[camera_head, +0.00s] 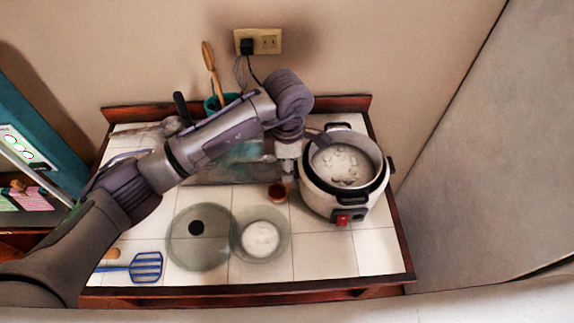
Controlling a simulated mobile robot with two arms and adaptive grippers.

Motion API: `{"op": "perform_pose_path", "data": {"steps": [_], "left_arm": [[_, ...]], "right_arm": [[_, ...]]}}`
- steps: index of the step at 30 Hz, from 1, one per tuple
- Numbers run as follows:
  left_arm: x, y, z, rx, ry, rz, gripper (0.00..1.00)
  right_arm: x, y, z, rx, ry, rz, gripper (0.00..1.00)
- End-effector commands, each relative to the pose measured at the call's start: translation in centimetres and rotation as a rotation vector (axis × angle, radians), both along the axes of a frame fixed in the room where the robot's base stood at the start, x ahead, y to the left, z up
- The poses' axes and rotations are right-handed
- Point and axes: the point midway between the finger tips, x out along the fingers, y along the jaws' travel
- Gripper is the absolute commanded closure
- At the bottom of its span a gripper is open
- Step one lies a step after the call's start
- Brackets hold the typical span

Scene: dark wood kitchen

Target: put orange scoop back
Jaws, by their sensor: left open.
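A small orange-brown round thing (277,192), which looks like the orange scoop, is on the white tiles just left of the rice cooker. My left gripper (287,172) is open and points down just behind it, close to the cooker's left side. I cannot tell whether the gripper touches the scoop or the cooker. The rice cooker (318,197) is open, with white contents in its pot. A clear bowl (283,240) with white contents stands in front of the scoop. My right gripper is not in view.
A glass lid (184,252) with a dark knob lies left of the bowl. A blue slotted spatula (146,267) lies at the front left. A teal utensil holder (212,104) with a wooden spoon stands behind my arm. The tiles at front right are clear.

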Motion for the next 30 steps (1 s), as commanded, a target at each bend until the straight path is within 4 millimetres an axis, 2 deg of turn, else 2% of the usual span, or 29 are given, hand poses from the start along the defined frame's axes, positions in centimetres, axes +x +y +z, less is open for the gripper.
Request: {"op": "perform_pose_path", "data": {"steps": [6, 15, 21, 30], "left_arm": [[0.2, 0.0, 4.0, -0.001, -0.010, -0.003, 0.57], [0.1, 0.0, 9.8, -0.001, -0.006, 0.000, 0.57], [0.0, 0.0, 11.2, -0.001, -0.002, -0.001, 0.57], [0.0, 0.0, 11.3, -0.001, -0.001, -0.001, 0.57]], "right_arm": [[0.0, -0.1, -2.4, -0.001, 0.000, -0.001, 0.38], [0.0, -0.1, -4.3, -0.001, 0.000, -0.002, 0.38], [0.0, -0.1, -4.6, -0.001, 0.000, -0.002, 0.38], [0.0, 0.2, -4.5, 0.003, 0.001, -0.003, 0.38]]}}
